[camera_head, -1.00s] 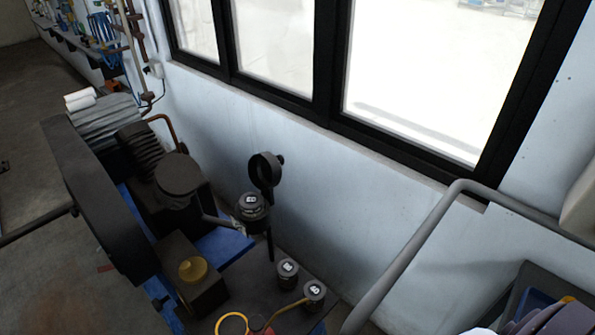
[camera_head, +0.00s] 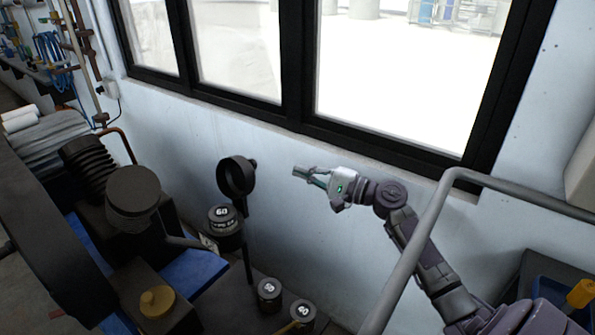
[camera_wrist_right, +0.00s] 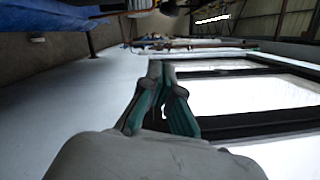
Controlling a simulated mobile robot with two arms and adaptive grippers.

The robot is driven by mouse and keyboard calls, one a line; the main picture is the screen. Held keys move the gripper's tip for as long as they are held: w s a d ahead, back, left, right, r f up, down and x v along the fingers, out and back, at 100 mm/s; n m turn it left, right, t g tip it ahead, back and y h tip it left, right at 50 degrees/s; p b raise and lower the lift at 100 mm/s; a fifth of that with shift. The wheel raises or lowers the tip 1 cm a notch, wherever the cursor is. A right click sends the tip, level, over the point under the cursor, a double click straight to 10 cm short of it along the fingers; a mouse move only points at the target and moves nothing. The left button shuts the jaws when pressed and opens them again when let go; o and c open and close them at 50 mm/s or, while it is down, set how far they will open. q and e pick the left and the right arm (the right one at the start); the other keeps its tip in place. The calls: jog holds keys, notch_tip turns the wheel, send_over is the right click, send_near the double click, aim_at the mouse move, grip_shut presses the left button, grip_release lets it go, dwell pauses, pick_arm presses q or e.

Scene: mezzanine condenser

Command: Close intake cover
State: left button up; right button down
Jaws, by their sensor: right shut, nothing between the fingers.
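The intake cover looks to be the dark round cup-shaped cap (camera_head: 237,178), which stands tipped up on its side at the top of a thin dark stem. Just below it is a dark cylinder (camera_head: 223,218) marked 60. My right gripper (camera_head: 300,172) is to the right of the cap, at about its height in the picture and apart from it, pointing left. Its fingers are shut and empty; they meet in the right wrist view (camera_wrist_right: 161,68). The cap cannot be made out for sure in the wrist view. My left gripper is in no view.
A grey pipe rail (camera_head: 408,262) crosses in front of my right arm. A pale wall with a black-framed window (camera_head: 300,85) is behind. Dark machinery (camera_head: 133,200) on a blue base fills the left. Two small marked cylinders (camera_head: 269,291) stand low in the middle.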

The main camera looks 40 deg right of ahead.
aim_at(246, 174)
pick_arm(q)
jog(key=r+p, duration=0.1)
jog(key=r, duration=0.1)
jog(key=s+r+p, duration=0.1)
jog(key=p, duration=0.1)
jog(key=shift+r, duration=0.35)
pick_arm(e)
jog(key=w+a+r, duration=0.1)
jog(key=w+a, duration=0.4)
jog(key=a, duration=0.2)
jog(key=shift+w+a+r, duration=0.15)
jog(key=shift+r, duration=0.05)
